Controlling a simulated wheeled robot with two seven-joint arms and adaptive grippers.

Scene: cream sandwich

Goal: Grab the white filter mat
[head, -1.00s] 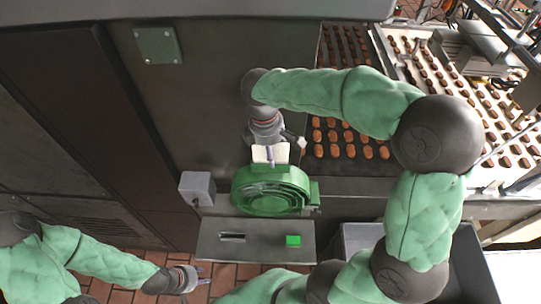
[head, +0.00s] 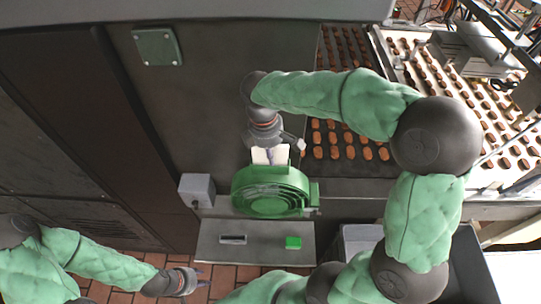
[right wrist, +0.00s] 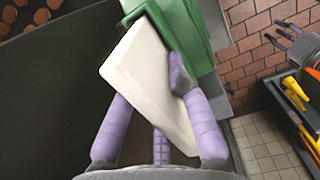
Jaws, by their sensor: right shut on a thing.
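The white filter mat (head: 262,156) is a pale rectangular pad just above the round green fan housing (head: 271,191) in the head view. In the right wrist view the mat (right wrist: 150,80) stands tilted between purple fingers, beside the green housing (right wrist: 208,35). My right gripper (head: 270,148) is shut on the mat, with fingers on both sides of it. Whether the mat's far end still touches the housing is unclear. My left gripper (head: 200,277) is low at the left, away from the mat, with its fingers apart and nothing between them.
A grey box (head: 197,189) is left of the housing. Trays of brown biscuits (head: 345,140) lie at the right, under my right arm. A grey bin (head: 360,238) stands lower right.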

